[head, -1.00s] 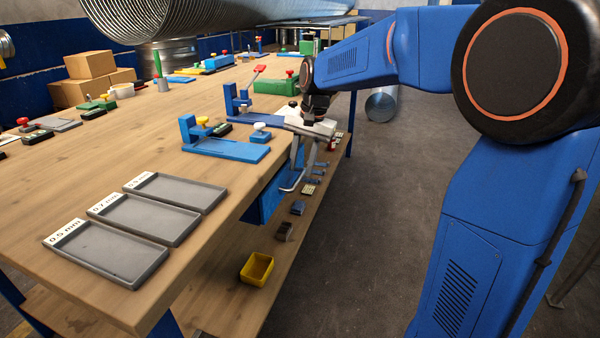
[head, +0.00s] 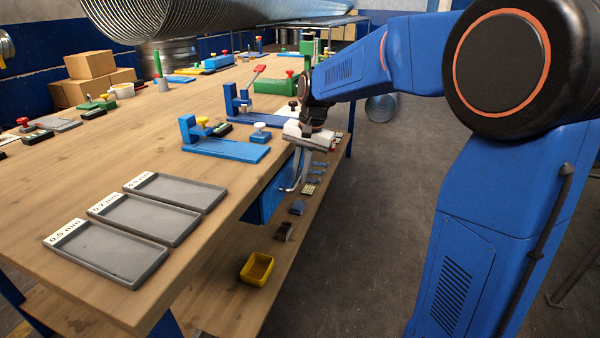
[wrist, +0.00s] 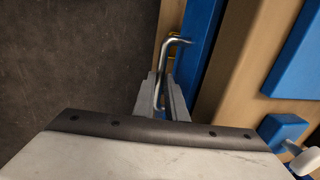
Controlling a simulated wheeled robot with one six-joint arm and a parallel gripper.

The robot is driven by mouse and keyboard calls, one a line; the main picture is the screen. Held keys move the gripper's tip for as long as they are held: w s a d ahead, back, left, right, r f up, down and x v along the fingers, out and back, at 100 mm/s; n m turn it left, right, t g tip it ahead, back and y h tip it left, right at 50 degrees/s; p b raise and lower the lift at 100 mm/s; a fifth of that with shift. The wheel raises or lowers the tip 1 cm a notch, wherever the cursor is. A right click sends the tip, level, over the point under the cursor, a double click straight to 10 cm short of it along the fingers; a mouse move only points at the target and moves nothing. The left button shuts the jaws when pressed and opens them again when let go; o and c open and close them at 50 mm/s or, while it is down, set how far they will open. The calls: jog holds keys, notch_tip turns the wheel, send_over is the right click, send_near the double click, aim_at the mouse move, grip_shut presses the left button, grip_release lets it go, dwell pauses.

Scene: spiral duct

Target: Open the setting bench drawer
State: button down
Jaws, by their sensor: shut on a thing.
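The blue setting bench drawer (head: 266,202) hangs under the bench's right edge in the head view. In the wrist view its blue front (wrist: 204,32) runs beside the wooden bench top, and I see no clear gap there. Its bent metal handle (wrist: 175,43) stands out from that front. My gripper (wrist: 165,97) is shut on the handle, with a grey finger on each side of the bar. In the head view my gripper (head: 297,180) points down beside the bench edge, and the handle is partly hidden by it.
The wooden bench top (head: 120,165) holds grey labelled trays (head: 105,255) and blue fixtures (head: 225,148) close to my gripper. A lower shelf carries a yellow bin (head: 257,269) and several small parts. The floor (head: 380,240) right of the bench is clear.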

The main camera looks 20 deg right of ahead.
jog(key=s+d, duration=1.2)
jog(key=d, duration=0.5)
jog(key=shift+s, duration=0.1)
jog(key=c, duration=1.8)
grip_release()
notch_tip(320, 180, up, 17)
jog(key=s+d, duration=0.2)
jog(key=shift+d, duration=0.3)
